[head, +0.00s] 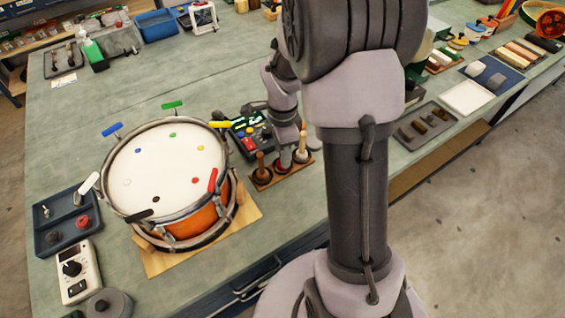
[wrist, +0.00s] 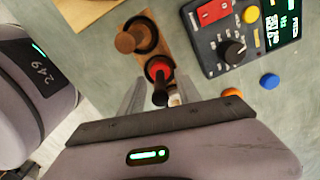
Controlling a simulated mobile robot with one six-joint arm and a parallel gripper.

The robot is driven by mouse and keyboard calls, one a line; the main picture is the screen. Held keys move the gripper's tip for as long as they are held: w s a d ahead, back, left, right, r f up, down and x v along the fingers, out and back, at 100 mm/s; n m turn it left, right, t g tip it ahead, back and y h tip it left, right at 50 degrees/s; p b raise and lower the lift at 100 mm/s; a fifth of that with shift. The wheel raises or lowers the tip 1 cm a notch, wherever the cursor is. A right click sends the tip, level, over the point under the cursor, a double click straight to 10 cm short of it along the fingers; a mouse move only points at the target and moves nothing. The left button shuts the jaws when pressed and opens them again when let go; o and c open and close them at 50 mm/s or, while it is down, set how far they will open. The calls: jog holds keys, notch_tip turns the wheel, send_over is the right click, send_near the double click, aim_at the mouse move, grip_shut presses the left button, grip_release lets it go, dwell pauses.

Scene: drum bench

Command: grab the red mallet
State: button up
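The red mallet (wrist: 157,68) stands in the middle place of a small wooden rack in the wrist view. Its red part sits at a dark round socket and a dark shaft end points toward the camera. My gripper (wrist: 158,92) is open, its two fingers apart on either side of the mallet. I cannot tell whether they touch it. In the head view my gripper (head: 285,155) is over the middle of the rack (head: 264,183) and hides most of the red mallet.
A brown-handled mallet (head: 261,162) and a cream-handled one (head: 302,147) stand at either side in the rack. A control box (head: 245,136) is close behind. The drum (head: 168,170) with coloured tabs is at left. Bare bench (head: 225,80) lies farther back.

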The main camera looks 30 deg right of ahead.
grip_shut()
